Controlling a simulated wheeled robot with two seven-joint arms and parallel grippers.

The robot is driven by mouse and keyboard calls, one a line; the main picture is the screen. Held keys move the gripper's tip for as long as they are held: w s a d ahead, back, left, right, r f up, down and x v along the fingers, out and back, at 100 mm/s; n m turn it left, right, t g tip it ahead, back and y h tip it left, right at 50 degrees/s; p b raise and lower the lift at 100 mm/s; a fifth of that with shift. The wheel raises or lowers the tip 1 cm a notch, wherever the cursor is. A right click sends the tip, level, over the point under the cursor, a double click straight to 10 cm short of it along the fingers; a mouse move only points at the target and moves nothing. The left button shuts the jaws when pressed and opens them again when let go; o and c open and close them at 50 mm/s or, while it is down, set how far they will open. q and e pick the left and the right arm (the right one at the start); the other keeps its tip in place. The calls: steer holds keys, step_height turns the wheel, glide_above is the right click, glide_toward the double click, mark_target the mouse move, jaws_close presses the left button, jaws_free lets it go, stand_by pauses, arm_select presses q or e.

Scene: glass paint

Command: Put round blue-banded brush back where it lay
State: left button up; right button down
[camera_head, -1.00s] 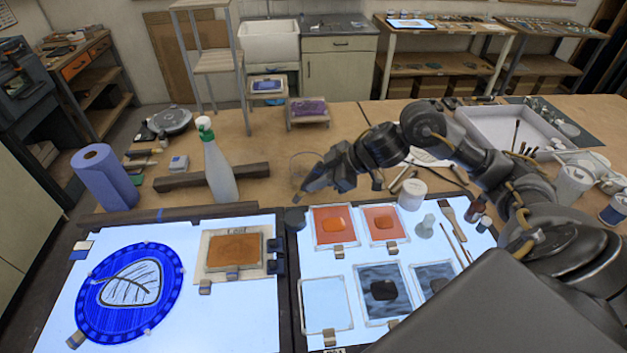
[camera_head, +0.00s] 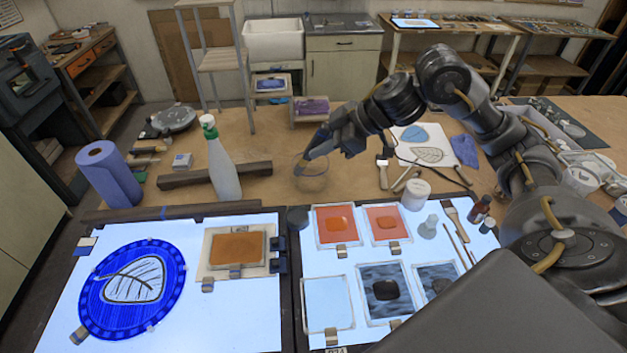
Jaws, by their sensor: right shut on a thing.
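My right gripper (camera_head: 330,143) is shut on a brush (camera_head: 309,158), which I take to be the round blue-banded one. The brush tilts, its tip pointing down and left at the clear glass jar (camera_head: 318,182) on the wooden table. The tip overlaps the jar's mouth in the picture; I cannot tell whether it is inside. The band is too small to make out clearly. Another brush (camera_head: 450,211) with a broad head lies on the right light panel (camera_head: 404,250). My left gripper is not in view.
A spray bottle (camera_head: 222,165) and a wooden bar (camera_head: 176,180) stand left of the jar. Flat brushes and tools (camera_head: 383,172) lie to its right, near a white pot (camera_head: 415,194). Painted glass tiles (camera_head: 337,220) cover much of the right panel.

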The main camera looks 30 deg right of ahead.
steer(key=n, duration=0.3)
steer(key=shift+f+h+b, duration=0.1)
steer(key=shift+h+b, duration=0.2)
steer(key=shift+b, duration=0.05)
steer(key=n+b, duration=0.1)
steer(key=n, duration=0.3)
steer(key=shift+f+t+b, duration=0.15)
steer(key=shift+t+b, duration=0.2)
steer(key=shift+t, duration=0.05)
steer(key=n+b, duration=0.1)
steer(key=n, duration=0.1)
steer(key=shift+n+t+h, duration=0.3)
steer(key=shift+h, duration=0.1)
steer(key=shift+r, duration=0.2)
steer(key=shift+f+n+b, duration=0.1)
steer(key=shift+n+b, duration=0.2)
steer(key=shift+n, duration=0.2)
steer(key=n+t+b, duration=0.1)
steer(key=n+b, duration=0.2)
steer(key=n, duration=0.1)
steer(key=n+b, duration=0.4)
steer(key=shift+f+n+t, duration=0.15)
steer(key=shift+n+t, duration=0.25)
steer(key=shift+r+n, duration=0.25)
steer(key=shift+n, duration=0.25)
